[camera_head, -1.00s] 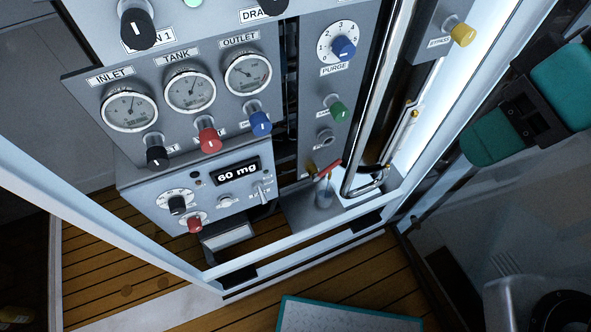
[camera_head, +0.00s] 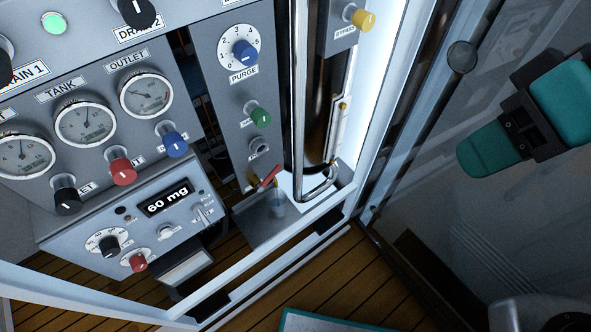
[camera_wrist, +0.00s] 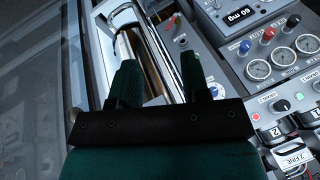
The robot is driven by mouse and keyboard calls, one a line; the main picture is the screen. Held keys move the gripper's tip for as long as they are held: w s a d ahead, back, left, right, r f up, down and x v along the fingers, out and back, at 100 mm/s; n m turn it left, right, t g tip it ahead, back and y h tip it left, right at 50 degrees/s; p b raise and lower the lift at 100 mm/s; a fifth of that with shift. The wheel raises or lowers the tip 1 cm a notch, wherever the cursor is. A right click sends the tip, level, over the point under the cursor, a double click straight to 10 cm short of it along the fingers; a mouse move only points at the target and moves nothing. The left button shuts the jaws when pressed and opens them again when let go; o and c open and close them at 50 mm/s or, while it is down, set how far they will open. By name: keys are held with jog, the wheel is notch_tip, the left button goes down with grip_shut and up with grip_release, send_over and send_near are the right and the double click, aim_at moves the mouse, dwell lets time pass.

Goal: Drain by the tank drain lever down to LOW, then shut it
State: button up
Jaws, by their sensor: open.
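A small red lever (camera_head: 267,177) on a brass fitting sits low on the panel, left of the foot of the bright metal pipe (camera_head: 299,90). A small red part, perhaps this lever, shows in the wrist view (camera_wrist: 172,21). A dark upright cylinder (camera_head: 328,120), which may be the tank, stands right of the pipe; I cannot make out a LOW mark or a liquid level. My teal gripper (camera_head: 474,160) is to the right of the panel, well apart from the lever. In the wrist view its two fingers (camera_wrist: 160,82) are spread, with nothing held.
A small clear cup (camera_head: 278,202) stands below the red lever on a grey ledge (camera_head: 258,225). Gauges, knobs and a 60 mg display (camera_head: 167,197) are on the left. A white frame post (camera_head: 392,95) stands between panel and gripper.

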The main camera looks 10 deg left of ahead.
jog(key=w+a+f+t+y+b, duration=0.1)
jog(key=w+a+f+y+b, duration=0.15)
jog(key=f+b, duration=0.45)
jog(key=w+a+f+m+y+b, duration=0.1)
jog(key=a+f+b, duration=0.2)
jog(key=f+b, duration=0.4)
jog(key=w+a+f+t+y+b, duration=0.1)
jog(key=a+f+y+b, duration=0.15)
jog(key=f+b, duration=0.45)
jog(key=m+t+y+b, duration=0.3)
jog(key=m+t+b, duration=0.1)
jog(key=b, duration=0.4)
send_near(275, 175)
jog(key=p+x, duration=0.2)
jog(key=x, duration=0.1)
jog(key=p+x, duration=0.5)
jog(key=x, duration=0.1)
jog(key=shift+w+a+r, duration=0.1)
jog(key=shift+a+r, duration=0.1)
jog(key=shift+r, duration=0.1)
jog(key=shift+w+a+f+p, duration=0.2)
jog(key=shift+a+f+p, duration=0.15)
jog(key=shift+a, duration=0.15)
grip_shut()
